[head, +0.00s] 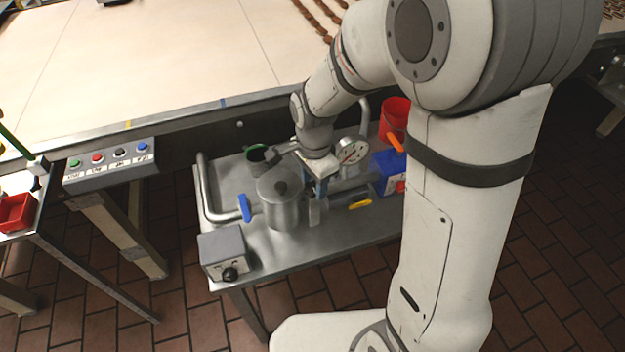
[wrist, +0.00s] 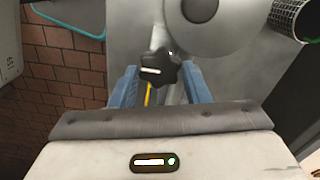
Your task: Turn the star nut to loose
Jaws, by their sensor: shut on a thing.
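The star nut (wrist: 158,70) is a black lobed knob with a short white mark on its face, on a pale metal stem. It shows in the wrist view between the two blue fingers of my gripper (wrist: 159,85), which is shut on it. In the head view my gripper (head: 318,190) points down just right of the steel lidded vessel (head: 280,208) on the metal cart. The star nut is hidden there behind the gripper and arm. In the wrist view the vessel's round grey parts (wrist: 212,22) lie just beyond the nut.
On the cart (head: 300,255), a dial gauge (head: 351,152), red bucket (head: 395,116) and blue box (head: 390,173) stand right of the vessel. A blue lever (head: 244,208) and a grey knob box (head: 223,248) are at left. A button panel (head: 110,166) adjoins the conveyor (head: 140,70).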

